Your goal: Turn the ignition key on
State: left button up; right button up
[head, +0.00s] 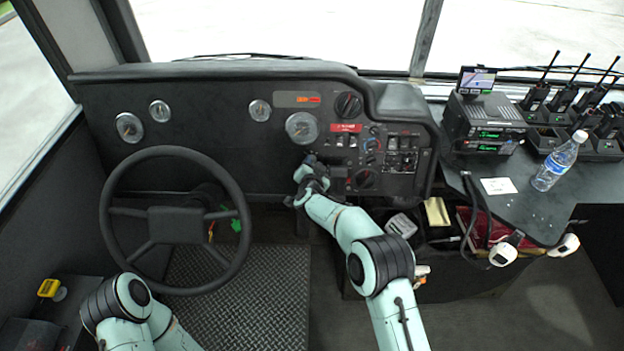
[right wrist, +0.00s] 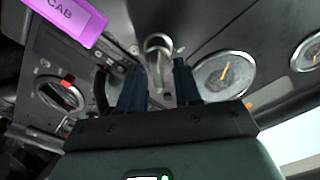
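The ignition key (right wrist: 158,48) shows in the right wrist view as a metal piece with a rounded, ring-like head at the dashboard panel. My right gripper (right wrist: 158,80) is open, with its two dark fingers apart. The key appears between and just beyond the fingertips; I cannot tell whether either finger touches it. In the head view my right gripper (head: 312,168) is close to the dashboard (head: 230,150), below the large gauge, and the key is hidden there. My left arm shows at the lower left, but its gripper is out of view.
The steering wheel (head: 108,205) stands left of my right gripper. Knobs and switches (head: 400,150) crowd the panel on its right. A purple CAB tag (right wrist: 70,15) is near in the right wrist view. A water bottle (head: 560,162) and radios (head: 565,95) stand on the right counter.

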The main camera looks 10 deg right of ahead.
pick_arm(q)
jog(key=shift+w+f, duration=0.1)
jog(key=shift+f, duration=0.15)
pick_arm(e)
jog(key=v, duration=1.2)
jog(key=shift+f, duration=0.15)
jog(key=s+d+f+n+g+y+p, duration=0.1)
jog(key=s+d+f+n+g+p, duration=0.15)
jog(key=s+f, duration=0.6)
jog(key=s+d+f+n+g+y+p, duration=0.1)
jog(key=s+d+f+g, duration=0.4)
jog(key=f, duration=0.6)
pick_arm(q)
notch_tip(320, 180, up, 9)
jog(key=w+p, duration=0.2)
jog(key=p, duration=0.2)
jog(key=shift+f, duration=0.2)
pick_arm(e)
jog(key=s+f+g+y, duration=0.1)
jog(key=s+f+g, duration=0.1)
jog(key=s, duration=1.3)
jog(key=s+a+f+n+g+y, duration=0.1)
jog(key=s+g, duration=0.4)
jog(key=s, duration=1)
jog(key=shift+a+f+y, duration=0.2)
jog(key=shift+f+y, duration=0.25)
jog(key=shift+y, duration=0.35)
jog(key=shift+g, duration=0.25)
jog(key=shift+c, duration=0.4)
